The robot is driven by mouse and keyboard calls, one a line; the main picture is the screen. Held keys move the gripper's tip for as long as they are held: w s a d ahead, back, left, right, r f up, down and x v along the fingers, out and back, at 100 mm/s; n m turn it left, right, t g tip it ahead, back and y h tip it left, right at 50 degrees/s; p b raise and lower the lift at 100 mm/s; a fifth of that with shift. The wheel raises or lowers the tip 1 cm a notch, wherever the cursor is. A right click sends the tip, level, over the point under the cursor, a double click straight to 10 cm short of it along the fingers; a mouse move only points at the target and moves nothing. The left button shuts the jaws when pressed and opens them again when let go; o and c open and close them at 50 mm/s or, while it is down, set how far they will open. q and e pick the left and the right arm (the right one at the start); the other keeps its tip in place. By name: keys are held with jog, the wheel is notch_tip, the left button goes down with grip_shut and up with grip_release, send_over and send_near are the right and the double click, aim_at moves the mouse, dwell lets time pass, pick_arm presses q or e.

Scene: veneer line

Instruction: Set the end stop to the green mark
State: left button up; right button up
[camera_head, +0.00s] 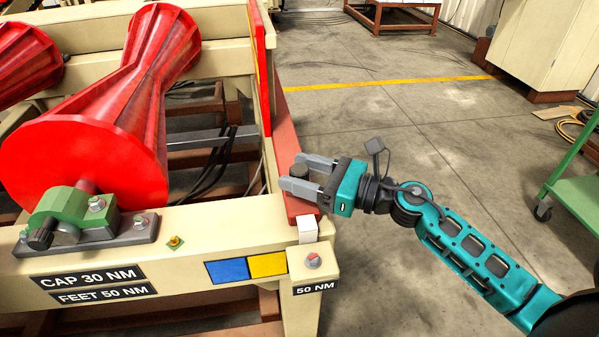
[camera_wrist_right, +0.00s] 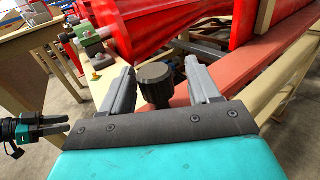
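My right gripper (camera_head: 291,170) is open over the red rail (camera_head: 287,140) at the frame's right corner. In the right wrist view a dark ribbed knob (camera_wrist_right: 155,85) stands between its two spread fingers, with a gap on each side. In the head view that knob (camera_head: 299,168) is partly hidden by the fingers. I cannot tell whether it belongs to the end stop. No green mark can be made out. My left gripper (camera_wrist_right: 52,126) shows at the left edge of the right wrist view, its fingers slightly apart and nothing seen between them.
Red rollers (camera_head: 85,150) and a green bearing cap (camera_head: 70,208) sit on the cream frame (camera_head: 200,220). Blue (camera_head: 227,270) and yellow (camera_head: 268,264) squares mark its front. A green cart (camera_head: 575,190) stands right. The floor between is clear.

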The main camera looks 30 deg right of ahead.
pick_arm(q)
jog(key=shift+a+f, duration=0.1)
pick_arm(e)
jog(key=shift+a, duration=0.1)
jog(key=shift+s+d, duration=0.35)
jog(key=shift+s, duration=0.05)
pick_arm(q)
jog(key=shift+w+d+f+b, duration=0.15)
jog(key=shift+d+f+b, duration=0.3)
jog(key=shift+b, duration=0.65)
pick_arm(e)
jog(key=v, duration=1.1)
jog(key=shift+s+d, duration=0.25)
jog(key=shift+s, duration=0.05)
jog(key=shift+d, duration=0.1)
